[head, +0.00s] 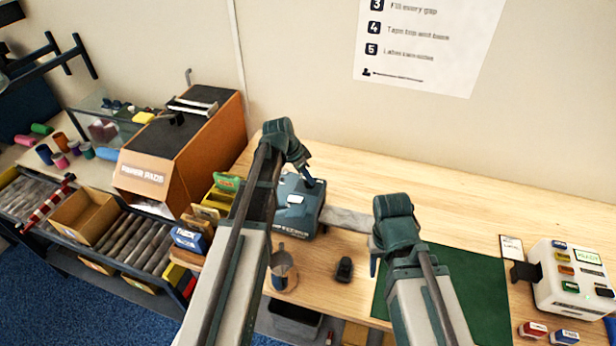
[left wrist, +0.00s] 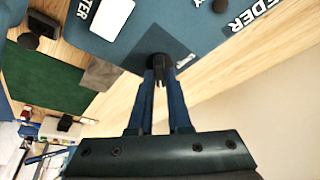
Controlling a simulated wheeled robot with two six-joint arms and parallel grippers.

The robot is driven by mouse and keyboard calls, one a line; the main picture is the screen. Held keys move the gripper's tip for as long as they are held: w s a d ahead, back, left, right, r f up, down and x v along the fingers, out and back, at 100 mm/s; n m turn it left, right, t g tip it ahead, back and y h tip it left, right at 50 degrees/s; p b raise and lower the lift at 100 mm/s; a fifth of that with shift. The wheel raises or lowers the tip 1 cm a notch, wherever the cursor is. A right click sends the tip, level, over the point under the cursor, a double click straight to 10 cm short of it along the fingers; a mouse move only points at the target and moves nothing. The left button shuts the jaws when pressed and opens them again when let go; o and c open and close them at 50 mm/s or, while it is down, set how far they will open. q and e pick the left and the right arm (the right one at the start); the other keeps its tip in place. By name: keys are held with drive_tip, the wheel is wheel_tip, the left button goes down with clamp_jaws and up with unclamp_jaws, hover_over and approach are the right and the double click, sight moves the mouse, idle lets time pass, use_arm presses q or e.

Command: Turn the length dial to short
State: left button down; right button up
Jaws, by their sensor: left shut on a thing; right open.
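The blue-grey feeder machine (head: 302,212) stands on the bench in the middle of the head view, with a white plate on top. In the left wrist view the feeder (left wrist: 190,22) fills the top, with part of the word "FEEDER" readable. The small black dial (left wrist: 159,62) sits on a dark square panel of it. My left gripper (left wrist: 158,76) is shut on the dial; its fingers cover part of it, and I cannot read its setting. In the head view my left gripper (head: 308,178) is at the feeder's far top side. My right gripper (head: 374,264) is open, above the bench near the green mat.
A grey strip (head: 348,219) runs right from the feeder. A white machine (head: 572,275) stands at right, an orange paper dispenser (head: 180,150) at left.

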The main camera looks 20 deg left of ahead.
use_arm(q)
drive_tip(key=shift+n, duration=0.3)
drive_tip(key=n, duration=0.2)
drive_tip(key=n+t+y, duration=0.1)
drive_tip(key=shift+s+d+n, duration=0.15)
drive_tip(key=shift+n, duration=0.25)
drive_tip(key=n+y, duration=0.1)
drive_tip(key=n, duration=0.1)
drive_tip(key=n+y, duration=0.1)
drive_tip(key=n, duration=0.1)
drive_tip(key=shift+d+t, duration=0.15)
drive_tip(key=shift+t, duration=0.15)
drive_tip(key=n+y, duration=0.1)
drive_tip(key=n, duration=0.4)
drive_tip(key=shift+d+y, duration=0.1)
drive_tip(key=shift+y, duration=0.3)
drive_tip(key=shift+n+g+y, duration=0.35)
drive_tip(key=shift+n, duration=0.75)
drive_tip(key=shift+n+g+y, duration=0.35)
drive_tip(key=shift+n, duration=0.75)
drive_tip(key=c, duration=0.9)
unclamp_jaws()
drive_tip(key=shift+o, duration=0.2)
